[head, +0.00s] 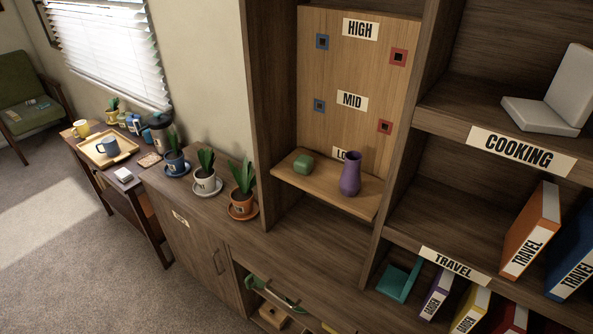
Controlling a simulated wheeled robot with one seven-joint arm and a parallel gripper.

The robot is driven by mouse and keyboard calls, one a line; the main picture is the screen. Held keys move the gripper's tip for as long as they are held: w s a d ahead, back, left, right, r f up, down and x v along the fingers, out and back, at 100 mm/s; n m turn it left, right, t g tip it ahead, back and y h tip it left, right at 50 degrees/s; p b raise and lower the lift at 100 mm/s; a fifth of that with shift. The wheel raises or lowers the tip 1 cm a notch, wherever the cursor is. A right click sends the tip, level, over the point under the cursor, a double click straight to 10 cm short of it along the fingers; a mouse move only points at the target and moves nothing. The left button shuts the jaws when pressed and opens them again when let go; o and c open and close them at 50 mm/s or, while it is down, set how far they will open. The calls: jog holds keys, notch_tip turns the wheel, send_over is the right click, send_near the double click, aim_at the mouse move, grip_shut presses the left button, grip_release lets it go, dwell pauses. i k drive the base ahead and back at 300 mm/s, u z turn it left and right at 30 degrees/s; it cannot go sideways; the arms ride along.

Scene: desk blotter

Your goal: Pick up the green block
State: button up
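My gripper is not in the head view.
The back panel (359,65) carries HIGH and MID labels; a lower label is partly hidden by the vase. Potted plants, including an orange pot (242,202), line the cabinet top at left. Tall cabinet sides flank the shelf. A bookcase with books (530,232) is at right.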

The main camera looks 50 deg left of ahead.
aim_at(303, 164)
jog(key=k, duration=0.2)
jog(key=u, duration=0.75)
jog(key=i, duration=0.25)
jog(key=u, duration=2.9)
jog(key=i, duration=1.6)
jog(key=z, duration=0.75)
